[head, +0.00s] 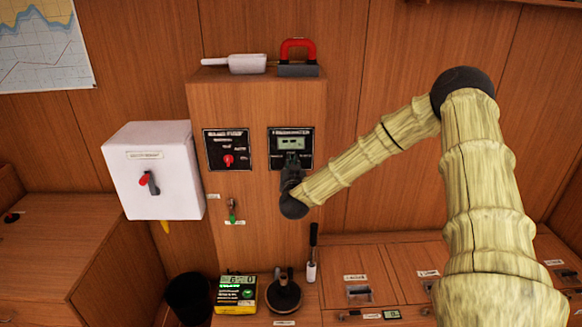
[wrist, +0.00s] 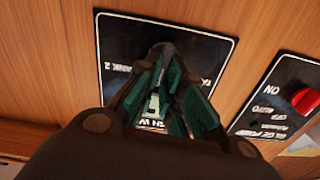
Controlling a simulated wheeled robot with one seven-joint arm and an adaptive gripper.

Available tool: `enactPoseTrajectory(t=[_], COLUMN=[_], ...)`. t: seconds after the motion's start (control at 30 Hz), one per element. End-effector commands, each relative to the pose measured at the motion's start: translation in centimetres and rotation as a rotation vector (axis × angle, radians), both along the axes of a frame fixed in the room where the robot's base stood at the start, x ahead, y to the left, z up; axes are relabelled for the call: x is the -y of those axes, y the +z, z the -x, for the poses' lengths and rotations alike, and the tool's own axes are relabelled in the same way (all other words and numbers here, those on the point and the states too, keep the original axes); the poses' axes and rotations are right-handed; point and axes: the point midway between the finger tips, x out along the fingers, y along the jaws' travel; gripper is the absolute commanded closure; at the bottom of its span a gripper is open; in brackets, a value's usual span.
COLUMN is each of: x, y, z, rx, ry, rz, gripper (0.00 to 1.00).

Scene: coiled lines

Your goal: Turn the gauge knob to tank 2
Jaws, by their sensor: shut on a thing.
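The black freshwater gauge panel (head: 304,132) is on the upright wooden column, with a small lit display (head: 290,143). In the wrist view the panel (wrist: 135,27) appears upside down, with "TANK 2" lettering at the left of my fingers and a partly covered tank label at the right. My gripper (head: 291,166) is at the lower part of this panel. In the wrist view its green-lined fingers (wrist: 168,72) are closed in on the gauge knob. The knob is hidden by the fingers, so its pointing direction cannot be read.
The bilge pump panel (head: 216,143) with a red knob (head: 228,160) is just left of the gauge. A white box (head: 160,180) with a red-tipped lever projects farther left. A scoop (head: 247,63) and red-handled object (head: 298,57) lie on the column's top.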

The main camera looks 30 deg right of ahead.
Motion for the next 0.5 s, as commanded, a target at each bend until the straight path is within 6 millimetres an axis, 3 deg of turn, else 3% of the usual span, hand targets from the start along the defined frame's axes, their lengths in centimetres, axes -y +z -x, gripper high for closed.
enactPoseTrajectory(t=[0.5], x=[0.67], y=[-0.61], z=[0.38], rx=[0.224], ry=[-0.002], rz=[-0.359], gripper=[1.00])
